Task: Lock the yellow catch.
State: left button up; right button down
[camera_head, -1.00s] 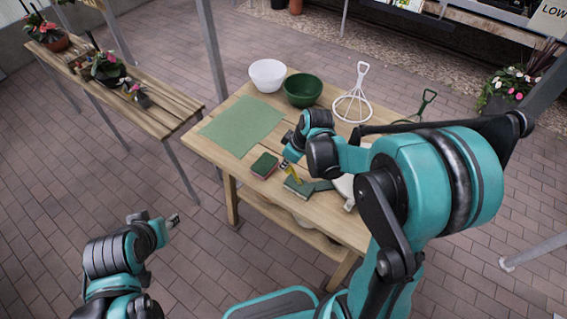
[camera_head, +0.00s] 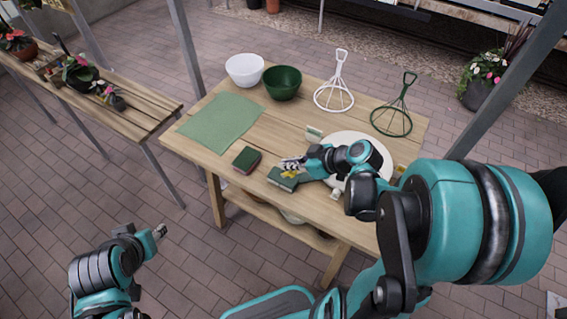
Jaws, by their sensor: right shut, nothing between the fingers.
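A small yellow piece (camera_head: 290,175), which looks like a catch, sits at a dark green block (camera_head: 280,182) on the wooden table. My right gripper (camera_head: 286,165) is shut and empty, right over the block and close beside the yellow piece. I cannot tell whether they touch, or whether the catch is locked. A second yellow piece (camera_head: 400,170) shows at the right edge of a white round object (camera_head: 350,138), partly hidden by my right arm. My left gripper (camera_head: 161,231) is off the table at the lower left, and its jaws are too small to judge.
A dark green and red sponge-like block (camera_head: 246,158) lies left of the gripper. A green mat (camera_head: 221,122), white bowl (camera_head: 244,69), green bowl (camera_head: 283,83), white wire tool (camera_head: 333,98) and green wire tool (camera_head: 391,121) occupy the table's far part.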

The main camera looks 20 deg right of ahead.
jog(key=shift+w+a, duration=0.1)
jog(key=shift+w, duration=0.05)
jog(key=shift+r, duration=0.1)
jog(key=shift+r+p, duration=0.7)
jog(key=shift+r, duration=0.05)
notch_tip(320, 180, up, 4)
jog(key=w+a+p, duration=0.2)
jog(key=p, duration=0.1)
jog(key=s+d+r+p, duration=0.1)
jog(key=s+d+p, duration=0.1)
jog(key=s+d, duration=0.4)
jog(key=shift+s+d+r, duration=0.15)
jog(key=shift+s+d, duration=0.25)
jog(key=shift+s, duration=0.65)
